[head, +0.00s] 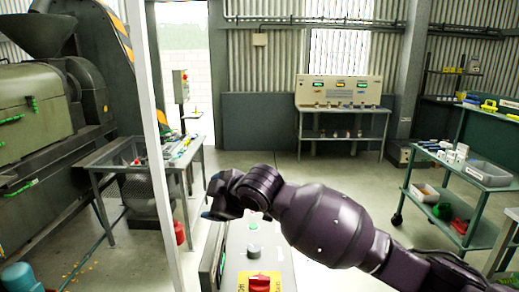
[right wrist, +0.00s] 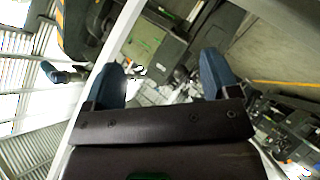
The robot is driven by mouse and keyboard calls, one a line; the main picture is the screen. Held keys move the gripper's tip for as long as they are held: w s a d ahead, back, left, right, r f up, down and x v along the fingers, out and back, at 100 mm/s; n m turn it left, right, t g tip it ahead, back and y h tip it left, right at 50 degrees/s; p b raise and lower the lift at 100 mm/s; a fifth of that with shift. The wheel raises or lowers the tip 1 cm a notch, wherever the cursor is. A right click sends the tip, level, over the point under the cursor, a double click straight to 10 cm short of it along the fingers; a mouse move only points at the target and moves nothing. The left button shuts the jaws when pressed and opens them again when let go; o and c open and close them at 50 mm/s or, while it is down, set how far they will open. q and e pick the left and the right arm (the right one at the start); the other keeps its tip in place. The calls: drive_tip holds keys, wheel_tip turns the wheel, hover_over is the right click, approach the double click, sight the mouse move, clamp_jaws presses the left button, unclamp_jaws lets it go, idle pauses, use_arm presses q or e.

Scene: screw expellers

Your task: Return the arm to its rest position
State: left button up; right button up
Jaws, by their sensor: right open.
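My right arm reaches in from the lower right of the head view. I cannot tell from the head view how high the gripper is above the box. My left gripper is not in view.
A white post (head: 158,150) stands close left of my right gripper. Beyond it are a work table (head: 110,160) and a large green machine (head: 35,110). A green trolley (head: 470,178) with boxes stands at the right. The floor in the middle is clear back to a control console (head: 338,92).

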drive_tip(key=s+d+f+m+t+h, duration=0.2)
drive_tip(key=s+d+f+m+t, duration=0.2)
drive_tip(key=d+f+m, duration=0.6)
drive_tip(key=s+d+f+m+t+h, duration=0.1)
drive_tip(key=s+d+f+m+t, duration=0.45)
drive_tip(key=d, duration=0.85)
drive_tip(key=s+d+f+m+g+h, duration=0.1)
drive_tip(key=s+d+f+g+h, duration=0.2)
drive_tip(key=s+d+f, duration=0.4)
drive_tip(key=s+d+f+m+g+h, duration=0.2)
drive_tip(key=s+d+f, duration=0.5)
drive_tip(key=s+f, duration=0.7)
drive_tip(key=shift+s+g+h, duration=0.45)
drive_tip(key=shift+s+h, duration=0.15)
drive_tip(key=shift+s, duration=0.1)
drive_tip(key=shift+a, duration=0.1)
